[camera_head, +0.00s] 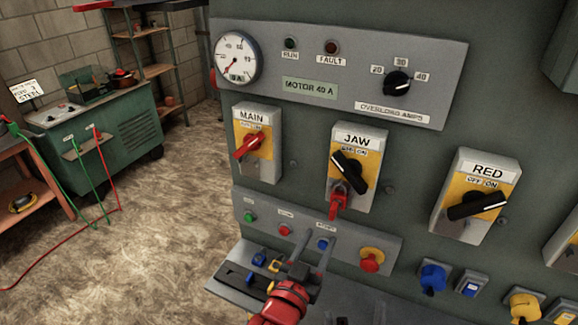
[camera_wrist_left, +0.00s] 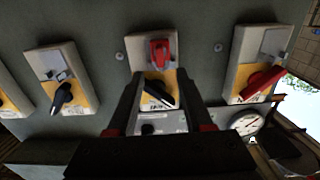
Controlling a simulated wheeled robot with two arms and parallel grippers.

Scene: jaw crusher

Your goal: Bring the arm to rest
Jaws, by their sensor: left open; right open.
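My left gripper (camera_head: 311,243) is low in front of the panel in the head view, its red wrist below it. Its two dark fingers are apart with nothing between them. In the left wrist view, which is upside down, the open fingers (camera_wrist_left: 155,85) point towards the JAW switch (camera_wrist_left: 170,80), with a visible gap. In the head view the JAW switch (camera_head: 352,172) stands above the gripper, with a slanted black handle and a red piece hanging below it. I cannot make out my right gripper in these frames.
The MAIN switch (camera_head: 254,146) has a red handle; the RED switch (camera_head: 478,198) has a black one. Below are a button strip (camera_head: 262,222) with a red mushroom button (camera_head: 371,260) and a ledge (camera_head: 226,280) with small coloured items. A green cart (camera_head: 130,130) stands left; open floor lies between.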

